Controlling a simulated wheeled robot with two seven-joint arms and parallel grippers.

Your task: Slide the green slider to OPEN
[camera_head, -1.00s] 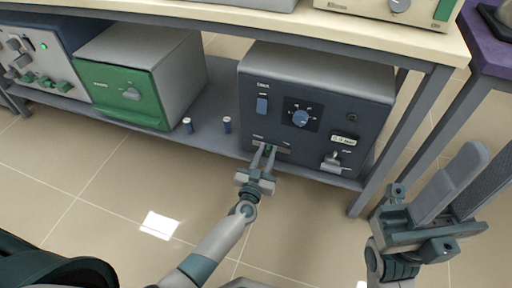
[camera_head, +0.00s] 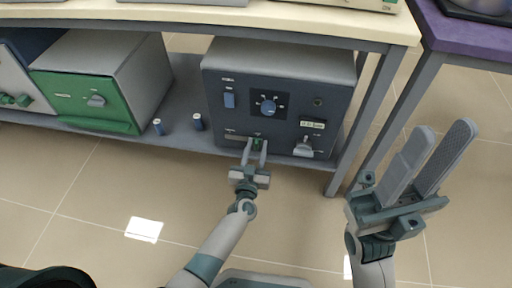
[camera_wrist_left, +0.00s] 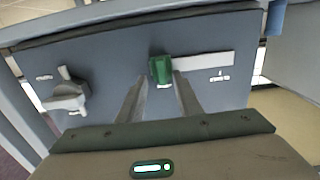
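The green slider (camera_head: 257,141) is in a pale horizontal slot (camera_head: 236,138) low on the front of the dark blue-grey furnace (camera_head: 280,62). It sits at the slot's right end, under the right label; the lettering is too small to read. In the left wrist view, which shows the panel turned over, the green slider (camera_wrist_left: 160,69) is at the left end of the slot (camera_wrist_left: 205,61). My left gripper (camera_head: 255,144) is open, its fingertips close to either side of the slider, with narrow gaps. My right gripper (camera_head: 443,130) is open and empty, away to the right.
The furnace stands on a low shelf (camera_head: 180,138) under a bench, beside a table leg (camera_head: 362,120). A blue knob (camera_head: 268,107), blue switch (camera_head: 229,100) and grey latch (camera_head: 304,147) are on its front.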

